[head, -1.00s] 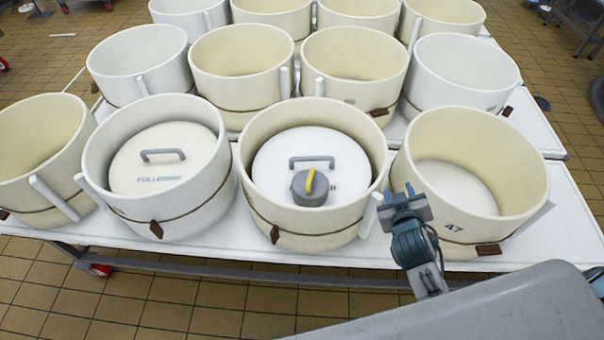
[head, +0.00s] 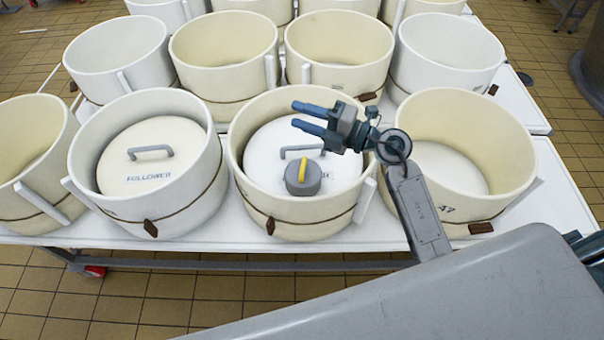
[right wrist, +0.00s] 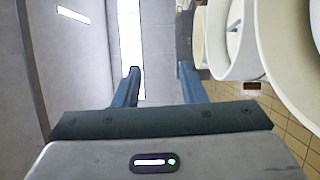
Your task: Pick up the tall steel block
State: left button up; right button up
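A grey round block (head: 303,178) with a yellow grip on top stands on a white lid (head: 265,160) inside a cream vat (head: 240,150) in the front row. It is the only loose metal-looking block I see; I cannot tell how tall it is. A grey handle on the lid is just behind it. My right gripper (head: 302,116) is open and empty, above that vat's far part, its fingers pointing left. The right wrist view shows its two blue fingers (right wrist: 158,88) apart with nothing between them. My left gripper is not in view.
A white vat (head: 90,145) with a handled lid marked FOLLOWER stands to the left. An open, empty cream vat (head: 515,150) stands to the right. More vats fill the rows behind on white tables. The vat walls rise around the block.

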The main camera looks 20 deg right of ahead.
notch_tip(320, 180, down, 5)
jog(key=n+g+h, duration=0.2)
jog(key=g+h, duration=0.1)
jog(key=g, duration=0.2)
jog(key=g+h, duration=0.4)
jog(key=h, duration=0.1)
send_near(304, 163)
jog(key=p+x, duration=0.3)
jog(key=x, duration=0.4)
jog(key=shift+a+f+p, duration=0.25)
jog(key=shift+f+p, duration=0.15)
jog(key=shift+a+f, duration=0.1)
jog(key=shift+f, duration=0.2)
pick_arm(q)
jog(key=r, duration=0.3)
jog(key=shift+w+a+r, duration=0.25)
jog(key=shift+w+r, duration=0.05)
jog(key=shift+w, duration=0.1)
pick_arm(e)
grip_shut()
jog(key=shift+w+r, duration=0.1)
jog(key=shift+r, duration=0.05)
